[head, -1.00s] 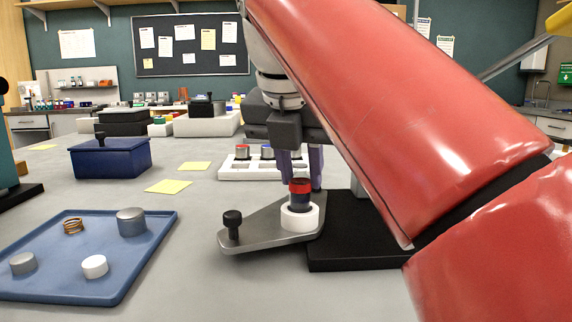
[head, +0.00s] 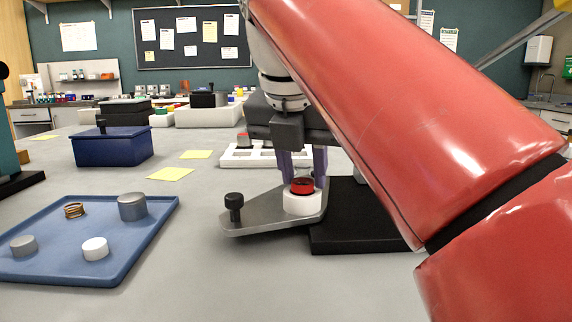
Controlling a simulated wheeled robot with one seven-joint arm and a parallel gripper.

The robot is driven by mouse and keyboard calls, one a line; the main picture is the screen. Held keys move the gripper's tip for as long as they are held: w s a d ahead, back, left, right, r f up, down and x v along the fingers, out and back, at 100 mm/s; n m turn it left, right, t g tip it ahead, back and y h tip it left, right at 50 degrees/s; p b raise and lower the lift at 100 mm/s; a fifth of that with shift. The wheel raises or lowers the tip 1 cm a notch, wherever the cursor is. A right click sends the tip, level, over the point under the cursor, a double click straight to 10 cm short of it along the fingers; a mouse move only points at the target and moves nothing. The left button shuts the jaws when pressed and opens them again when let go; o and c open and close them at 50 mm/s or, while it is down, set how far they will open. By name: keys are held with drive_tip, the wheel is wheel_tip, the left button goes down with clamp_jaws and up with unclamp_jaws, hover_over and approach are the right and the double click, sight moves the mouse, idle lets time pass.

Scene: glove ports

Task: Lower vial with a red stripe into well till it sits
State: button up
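The well sits on a grey plate (head: 265,220). My gripper (head: 303,168) reaches down from above, with a purple finger on each side of the vial's top, and is shut on it. Finger contact is partly hidden behind the vial and well. I cannot tell whether the vial rests on the well's bottom.
A black knob (head: 234,207) stands on the plate's left end, and a black base (head: 360,228) lies to the right. A white rack (head: 235,160) is behind. A blue tray (head: 120,265) with small parts and a dark blue box (head: 112,147) are at left.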

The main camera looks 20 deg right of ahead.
drive_tip(key=o, duration=0.4)
drive_tip(key=shift+r, duration=0.1)
drive_tip(key=p+v, duration=0.3)
drive_tip(key=v, duration=0.4)
drive_tip(key=shift+s+a+r, duration=0.1)
drive_tip(key=shift+s+r, duration=0.05)
drive_tip(key=shift+r, duration=0.15)
